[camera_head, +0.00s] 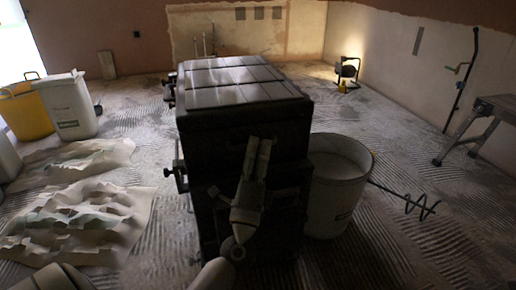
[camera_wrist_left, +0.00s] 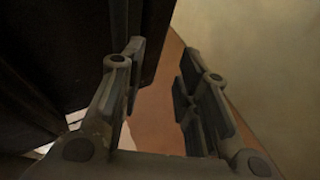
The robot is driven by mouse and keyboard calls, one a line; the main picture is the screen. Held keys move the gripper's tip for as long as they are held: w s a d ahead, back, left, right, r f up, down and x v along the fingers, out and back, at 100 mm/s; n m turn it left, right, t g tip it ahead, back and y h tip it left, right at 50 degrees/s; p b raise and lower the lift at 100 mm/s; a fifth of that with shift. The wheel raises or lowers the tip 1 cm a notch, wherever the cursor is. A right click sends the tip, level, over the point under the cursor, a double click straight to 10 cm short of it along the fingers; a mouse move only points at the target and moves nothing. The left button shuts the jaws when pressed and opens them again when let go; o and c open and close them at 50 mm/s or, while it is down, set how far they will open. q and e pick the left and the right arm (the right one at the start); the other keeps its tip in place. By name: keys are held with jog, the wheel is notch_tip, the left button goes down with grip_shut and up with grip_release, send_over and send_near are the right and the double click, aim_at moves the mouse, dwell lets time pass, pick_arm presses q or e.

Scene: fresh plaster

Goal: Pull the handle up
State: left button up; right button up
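A dark box-like stove or cabinet (camera_head: 240,120) with a tiled top stands in the middle of the head view. Small metal fittings that look like handles (camera_head: 180,172) stick out from its left side. A dark horizontal bar (camera_head: 286,193) shows on its shadowed front; I cannot tell whether it is a handle. My left gripper (camera_head: 259,148) is in front of the cabinet's near face, fingers pointing up. In the left wrist view its fingers (camera_wrist_left: 155,85) are apart with nothing between them, and a dark panel (camera_wrist_left: 60,60) fills the left. My right gripper is not in view.
A white bucket (camera_head: 337,180) stands close to the cabinet's right, with a mixing paddle (camera_head: 408,198) beside it. Crumpled sheets (camera_head: 75,215) lie on the left floor. Yellow (camera_head: 25,112) and white (camera_head: 70,105) tubs stand behind them. A trestle (camera_head: 478,130) is at far right.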

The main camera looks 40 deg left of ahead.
pick_arm(q)
jog(key=shift+w+a+r, duration=0.1)
jog(key=shift+w, duration=0.15)
grip_shut()
jog(key=c, duration=0.6)
grip_release()
jog(key=o, duration=0.6)
jog(key=shift+s, duration=0.1)
jog(key=v, duration=1.2)
